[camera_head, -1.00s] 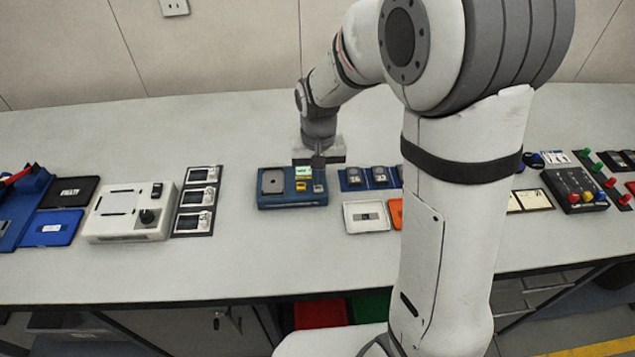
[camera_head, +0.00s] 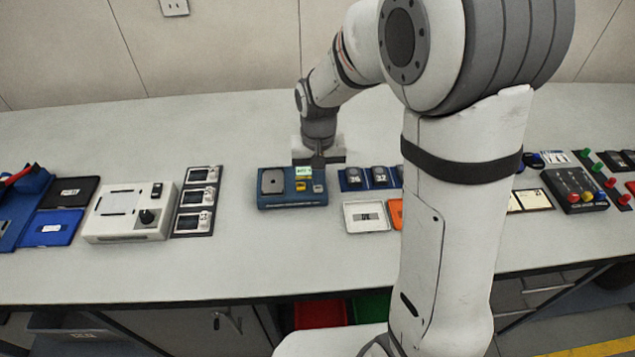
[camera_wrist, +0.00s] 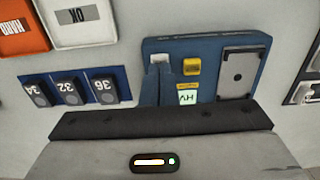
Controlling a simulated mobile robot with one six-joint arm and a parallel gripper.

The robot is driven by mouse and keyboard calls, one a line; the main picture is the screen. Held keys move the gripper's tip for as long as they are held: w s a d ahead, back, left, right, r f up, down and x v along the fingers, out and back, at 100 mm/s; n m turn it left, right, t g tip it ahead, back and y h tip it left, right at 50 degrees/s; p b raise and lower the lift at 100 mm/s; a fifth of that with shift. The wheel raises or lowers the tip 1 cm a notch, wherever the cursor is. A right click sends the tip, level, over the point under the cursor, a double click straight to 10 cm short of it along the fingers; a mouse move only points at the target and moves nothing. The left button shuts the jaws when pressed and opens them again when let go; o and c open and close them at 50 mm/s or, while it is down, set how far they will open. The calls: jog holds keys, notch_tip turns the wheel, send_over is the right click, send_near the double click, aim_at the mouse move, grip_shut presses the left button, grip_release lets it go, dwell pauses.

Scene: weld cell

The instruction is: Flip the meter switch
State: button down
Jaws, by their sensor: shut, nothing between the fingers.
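The meter is a blue box (camera_head: 290,201) on the bench, with a grey plate (camera_wrist: 239,74), a small green display reading HV (camera_wrist: 188,98), a yellow switch (camera_wrist: 191,67) and a pale grey switch (camera_wrist: 161,59) on its top. My gripper (camera_head: 318,163) points down over the rear right part of the meter. In the wrist view its shut fingers (camera_wrist: 159,72) are empty and lie beside the display, with their tips close to the pale grey switch. I cannot tell whether they touch it.
A blue rack of numbered dark blocks (camera_wrist: 70,91) stands close beside the meter. A white tray (camera_head: 366,217) and an orange one lie nearby. A white device with a black knob (camera_head: 128,212) is at left. Bare bench lies in front of the meter.

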aim_at(319, 188)
jog(key=shift+f+b, duration=0.7)
jog(key=shift+f, duration=0.15)
dwell(0.6)
jog(key=shift+r, duration=0.1)
jog(key=shift+r+p, duration=2.55)
jog(key=shift+r, duration=0.85)
jog(key=s+d+r+t, duration=0.1)
jog(key=s+d+r, duration=0.4)
jog(key=s, duration=0.3)
jog(key=s+d+r+t, duration=0.2)
jog(key=s+d+r, duration=0.3)
jog(key=s, duration=0.3)
jog(key=shift+s+d+r, duration=0.25)
jog(key=shift+s, duration=0.15)
